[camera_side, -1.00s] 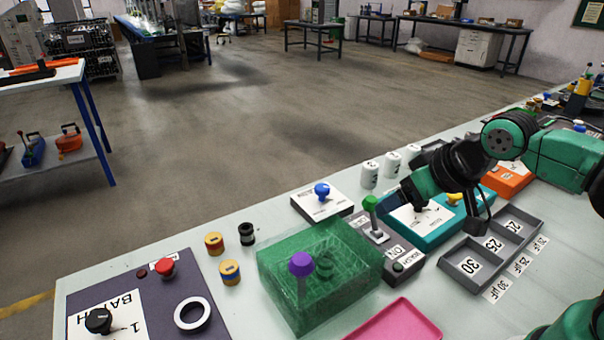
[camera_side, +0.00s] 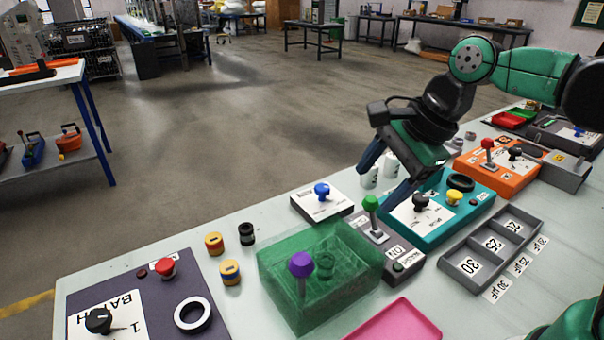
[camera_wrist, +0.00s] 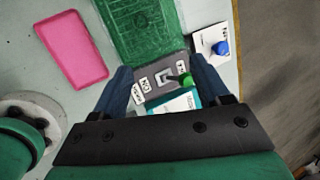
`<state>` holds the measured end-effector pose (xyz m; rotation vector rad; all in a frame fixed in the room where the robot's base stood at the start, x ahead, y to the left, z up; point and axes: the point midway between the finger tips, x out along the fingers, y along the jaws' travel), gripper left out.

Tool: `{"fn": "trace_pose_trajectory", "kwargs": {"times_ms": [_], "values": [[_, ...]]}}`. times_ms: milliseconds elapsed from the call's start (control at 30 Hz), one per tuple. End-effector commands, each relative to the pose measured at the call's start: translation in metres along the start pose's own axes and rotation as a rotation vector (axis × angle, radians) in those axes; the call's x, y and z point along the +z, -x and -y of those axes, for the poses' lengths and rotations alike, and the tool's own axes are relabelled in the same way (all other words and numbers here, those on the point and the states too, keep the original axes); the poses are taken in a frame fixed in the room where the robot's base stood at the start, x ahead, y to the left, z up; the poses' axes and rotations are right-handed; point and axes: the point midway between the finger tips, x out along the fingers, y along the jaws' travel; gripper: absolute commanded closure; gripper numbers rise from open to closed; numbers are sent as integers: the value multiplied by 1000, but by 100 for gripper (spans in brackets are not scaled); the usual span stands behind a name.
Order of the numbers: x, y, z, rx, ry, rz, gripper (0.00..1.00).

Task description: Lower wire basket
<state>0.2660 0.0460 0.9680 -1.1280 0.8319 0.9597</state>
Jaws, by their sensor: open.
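A translucent green box (camera_side: 345,295) stands on the table, with a gridded form like a basket dimly visible inside. A purple knob (camera_side: 301,264) rises at its near side. Right behind the box is a grey lever unit (camera_side: 378,238) with a green-knobbed lever (camera_side: 370,203) and white labels. My gripper (camera_side: 384,178) is open and empty, above and behind the lever unit, near the teal box. In the wrist view, the green lever knob (camera_wrist: 186,80) shows between the open fingers (camera_wrist: 162,85), with the green box (camera_wrist: 140,25) beyond it.
A teal box (camera_side: 438,218) with black and yellow knobs stands right of the lever unit. A white panel with a blue knob (camera_side: 322,190) is to its left. A pink tray (camera_side: 400,322) lies in front, and a grey compartment tray (camera_side: 490,248) stands at right.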

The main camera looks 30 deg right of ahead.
Motion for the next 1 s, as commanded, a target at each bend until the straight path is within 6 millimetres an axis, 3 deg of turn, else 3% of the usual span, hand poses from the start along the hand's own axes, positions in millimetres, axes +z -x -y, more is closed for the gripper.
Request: {"fn": "trace_pose_trajectory", "kwargs": {"times_ms": [400,1000], "values": [[24,13,5,126,-687,25,31],[31,-88,-5,127,-701,25,31]]}}
